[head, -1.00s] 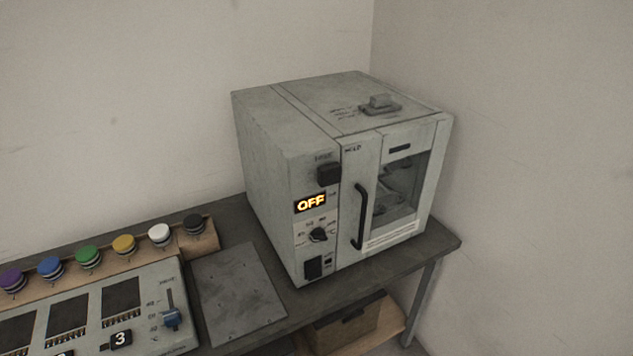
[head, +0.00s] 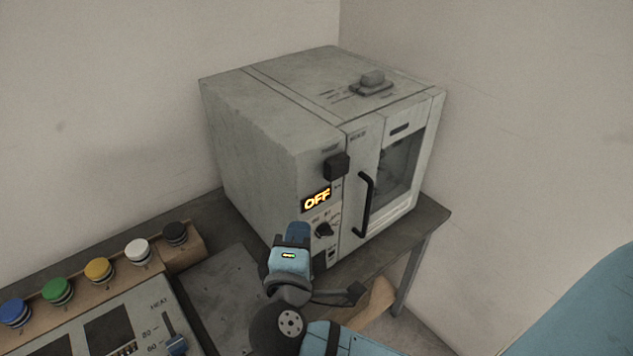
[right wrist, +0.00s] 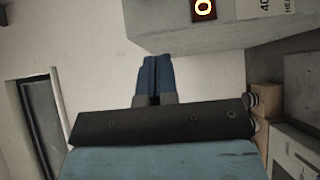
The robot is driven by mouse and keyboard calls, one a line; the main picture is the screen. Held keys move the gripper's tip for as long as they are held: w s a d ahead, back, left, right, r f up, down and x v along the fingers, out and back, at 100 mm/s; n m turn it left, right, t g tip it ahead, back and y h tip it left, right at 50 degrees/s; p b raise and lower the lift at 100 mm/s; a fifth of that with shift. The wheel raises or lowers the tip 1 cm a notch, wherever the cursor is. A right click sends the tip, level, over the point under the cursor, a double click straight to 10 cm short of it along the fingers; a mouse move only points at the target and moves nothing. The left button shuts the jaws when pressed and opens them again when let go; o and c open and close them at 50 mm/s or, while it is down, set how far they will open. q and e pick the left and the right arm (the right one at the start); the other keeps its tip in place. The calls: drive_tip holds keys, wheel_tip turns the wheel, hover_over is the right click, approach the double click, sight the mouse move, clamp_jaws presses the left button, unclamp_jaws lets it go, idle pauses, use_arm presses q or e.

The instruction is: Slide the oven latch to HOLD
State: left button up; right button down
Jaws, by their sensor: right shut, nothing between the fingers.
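The oven (head: 262,130) stands on the dark bench with its front turned to the right. A black block, which looks like the latch (head: 337,166), sits high on its front panel, left of the door; small lettering is above it and on the door edge to its right. My right gripper (head: 297,231) is shut and empty, in front of the lower left of the panel, apart from the latch in the picture and below it. Its blue fingers (right wrist: 154,75) meet in the right wrist view, where the latch is not seen. My left gripper is not in view.
The oven's lit display (head: 316,200) reads OFF, with a dial (head: 324,230) below. A black door handle (head: 364,203) juts out right of the latch. A grey slider (head: 372,82) is on top. Coloured buttons (head: 98,270) and a control panel (head: 60,325) lie left.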

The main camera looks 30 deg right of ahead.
drive_tip(key=p, duration=0.3)
approach(326, 175)
drive_tip(key=w, duration=0.4)
drive_tip(key=shift+w+r, duration=0.1)
drive_tip(key=shift+r, duration=0.15)
drive_tip(key=d, duration=0.1)
drive_tip(key=d+p, duration=0.1)
drive_tip(key=d, duration=0.1)
drive_tip(key=shift+w+d+f, duration=0.1)
drive_tip(key=shift+w+d, duration=0.05)
drive_tip(key=shift+w, duration=0.25)
drive_tip(key=shift+d+p, duration=0.3)
drive_tip(key=shift+d+f, duration=0.1)
drive_tip(key=shift+d, duration=0.15)
drive_tip(key=shift+w, duration=0.1)
